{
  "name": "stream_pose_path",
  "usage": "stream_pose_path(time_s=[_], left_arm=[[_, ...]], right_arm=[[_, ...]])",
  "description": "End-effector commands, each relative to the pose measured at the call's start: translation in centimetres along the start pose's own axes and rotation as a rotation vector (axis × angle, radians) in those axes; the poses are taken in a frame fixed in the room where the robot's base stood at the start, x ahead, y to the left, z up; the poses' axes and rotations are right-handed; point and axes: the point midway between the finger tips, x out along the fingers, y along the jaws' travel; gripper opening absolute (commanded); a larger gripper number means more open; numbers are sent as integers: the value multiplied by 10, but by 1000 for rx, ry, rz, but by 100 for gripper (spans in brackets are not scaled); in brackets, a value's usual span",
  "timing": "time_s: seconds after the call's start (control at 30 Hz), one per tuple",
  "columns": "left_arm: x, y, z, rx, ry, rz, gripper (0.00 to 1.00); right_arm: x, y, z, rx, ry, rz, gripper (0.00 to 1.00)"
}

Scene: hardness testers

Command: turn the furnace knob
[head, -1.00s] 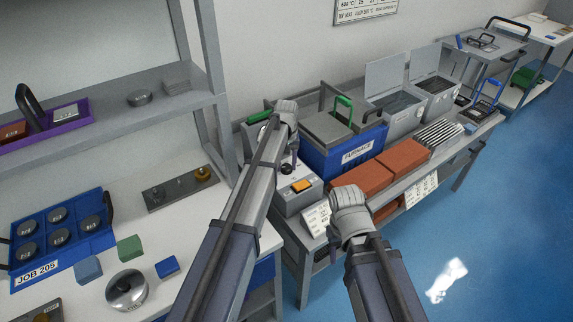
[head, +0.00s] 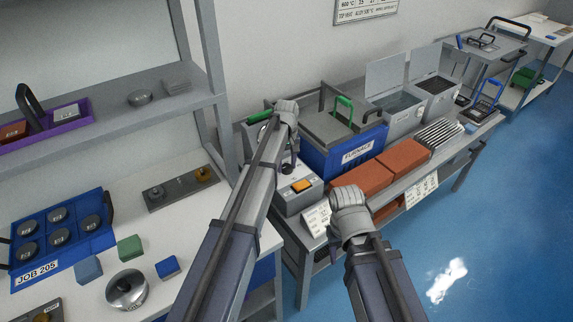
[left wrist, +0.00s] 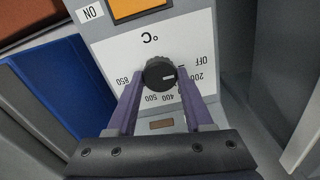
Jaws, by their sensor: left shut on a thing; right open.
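The furnace knob (left wrist: 160,73) is a round black dial with a white pointer line, on a pale panel marked in °C. The pointer faces right in the left wrist view, near OFF and 200. My left gripper (left wrist: 160,80) has its purple fingers on either side of the knob and is shut on it. In the head view my left gripper (head: 289,165) is at the control box (head: 300,198), its arm hiding part of the box. The blue furnace (head: 348,158) stands behind it. My right gripper (head: 335,241) is open and empty, in front of the bench.
An orange switch (head: 302,186) sits on the control box, by an ON label. Orange-brown bricks (head: 362,177) lie in front of the furnace. Two grey lidded boxes (head: 437,92) stand open farther right. A white table (head: 205,228) with a blue tray (head: 83,245) is at left.

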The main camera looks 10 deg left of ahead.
Motion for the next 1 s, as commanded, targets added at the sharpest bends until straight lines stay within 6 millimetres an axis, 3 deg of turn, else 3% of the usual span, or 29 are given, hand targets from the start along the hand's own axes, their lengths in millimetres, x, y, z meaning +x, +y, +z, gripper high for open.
stream_pose_path(time_s=[0.13,0.17,0.4,0.77,1.0], left_arm=[[0,0,0,-2,0,0,0],[0,0,0,-2,0,0,54],[0,0,0,-1,0,0,81],[-3,0,0,0,0,0,82],[-22,0,0,0,0,0,82]], right_arm=[[0,0,0,0,0,0,50],[0,0,0,0,0,0,50],[0,0,0,0,0,0,50],[-3,0,0,0,0,0,50],[-22,2,1,0,0,0,50]])
